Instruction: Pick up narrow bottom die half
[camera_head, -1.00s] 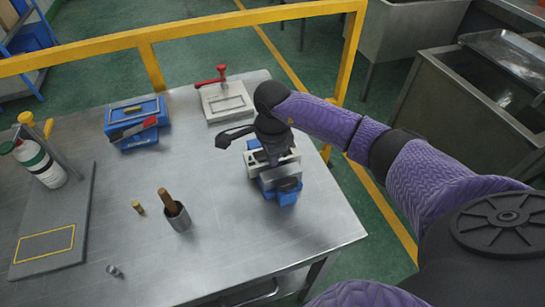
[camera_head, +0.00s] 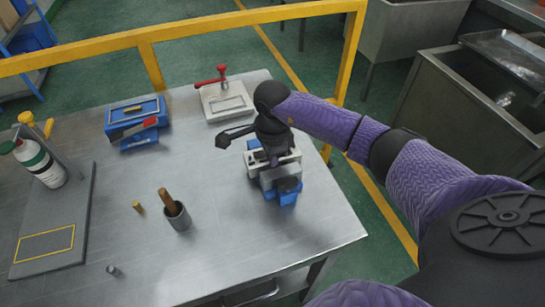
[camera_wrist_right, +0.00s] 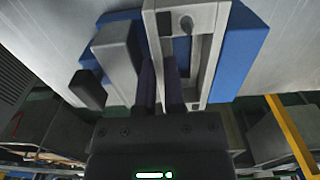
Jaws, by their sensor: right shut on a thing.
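The die half appears as a pale frame-shaped part (camera_head: 291,159) on a blue base (camera_head: 288,198) at the right of the table. In the right wrist view the pale frame (camera_wrist_right: 212,50) has an open slot, and the blue base (camera_wrist_right: 240,45) shows beside it. My right gripper (camera_wrist_right: 159,60) is shut on the frame's near-left wall, one finger on each side of it. A grey block (camera_wrist_right: 113,48) with a black end lies just left of the fingers. In the head view the wrist hides part of the frame. My left gripper is not in view.
A bottle (camera_head: 40,163) stands on a grey board at left. The front right tabletop is clear.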

